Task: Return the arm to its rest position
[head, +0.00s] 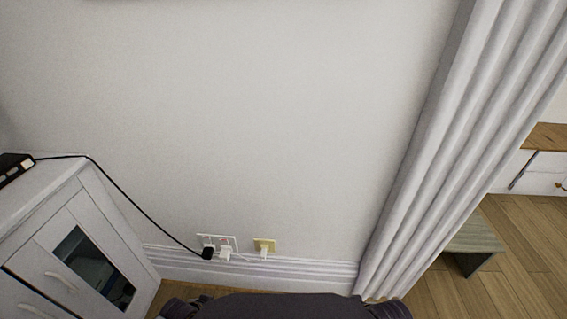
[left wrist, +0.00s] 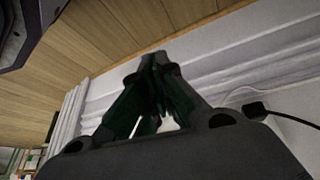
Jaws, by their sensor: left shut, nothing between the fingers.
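My left gripper (left wrist: 155,85) shows in the left wrist view. Its dark fingers are together and nothing is between them. It is close to the white wall and skirting board, with the wooden floor beyond. Neither gripper shows in the head view, where only a dark part of my own body is at the bottom edge. My right gripper is in neither view.
A white cabinet (head: 95,215) stands at the left, with a black device (head: 14,168) on top. A black cord (head: 135,195) runs from it to a wall socket (head: 217,242). A yellowish socket (head: 264,246) is beside it. A white curtain (head: 450,150) and low bench (head: 470,238) are at the right.

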